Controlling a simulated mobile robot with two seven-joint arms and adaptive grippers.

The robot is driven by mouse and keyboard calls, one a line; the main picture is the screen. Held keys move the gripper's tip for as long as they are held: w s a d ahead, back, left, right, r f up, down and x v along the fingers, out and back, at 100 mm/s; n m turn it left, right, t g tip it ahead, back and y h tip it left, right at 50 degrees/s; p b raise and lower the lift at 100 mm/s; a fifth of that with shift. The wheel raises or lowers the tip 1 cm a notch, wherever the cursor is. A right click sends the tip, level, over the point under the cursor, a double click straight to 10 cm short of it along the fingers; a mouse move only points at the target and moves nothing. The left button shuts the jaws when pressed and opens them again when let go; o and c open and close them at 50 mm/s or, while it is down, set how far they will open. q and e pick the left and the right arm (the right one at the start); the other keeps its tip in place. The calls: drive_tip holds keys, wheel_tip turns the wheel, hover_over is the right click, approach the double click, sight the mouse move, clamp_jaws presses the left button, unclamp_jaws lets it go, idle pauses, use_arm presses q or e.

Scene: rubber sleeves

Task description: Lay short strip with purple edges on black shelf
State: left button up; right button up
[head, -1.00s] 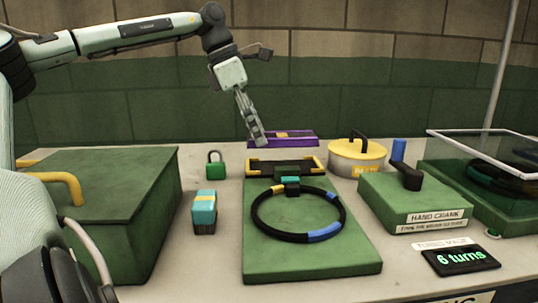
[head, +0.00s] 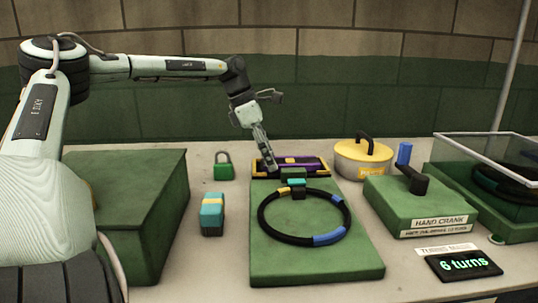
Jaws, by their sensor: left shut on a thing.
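The short strip with purple edges (head: 304,162) has an orange-yellow patch in its middle. It lies level within the outline of the black shelf (head: 319,174), whose yellow trim shows at the ends. I cannot tell whether the strip rests on the shelf or is just above it. My left gripper (head: 269,166) reaches down from the upper left and is shut on the strip near its left end. Its fingertips hide a little of the strip and shelf. My right gripper is out of view.
In front of the shelf, a black ring (head: 263,221) with coloured bands lies on a green board (head: 310,267). A green padlock (head: 223,168) and a teal block (head: 212,216) stand left. A yellow-lidded pot (head: 362,155) and hand crank box (head: 420,207) stand right.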

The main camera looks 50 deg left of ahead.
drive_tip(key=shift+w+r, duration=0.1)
use_arm(q)
drive_tip(key=o, duration=1.2)
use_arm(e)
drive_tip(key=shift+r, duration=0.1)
use_arm(q)
drive_tip(key=shift+r, duration=0.2)
drive_tip(key=v, duration=0.2)
drive_tip(key=shift+s+a+r, duration=0.1)
drive_tip(key=shift+r, duration=0.25)
drive_tip(key=v, duration=0.9)
drive_tip(key=shift+b, duration=0.35)
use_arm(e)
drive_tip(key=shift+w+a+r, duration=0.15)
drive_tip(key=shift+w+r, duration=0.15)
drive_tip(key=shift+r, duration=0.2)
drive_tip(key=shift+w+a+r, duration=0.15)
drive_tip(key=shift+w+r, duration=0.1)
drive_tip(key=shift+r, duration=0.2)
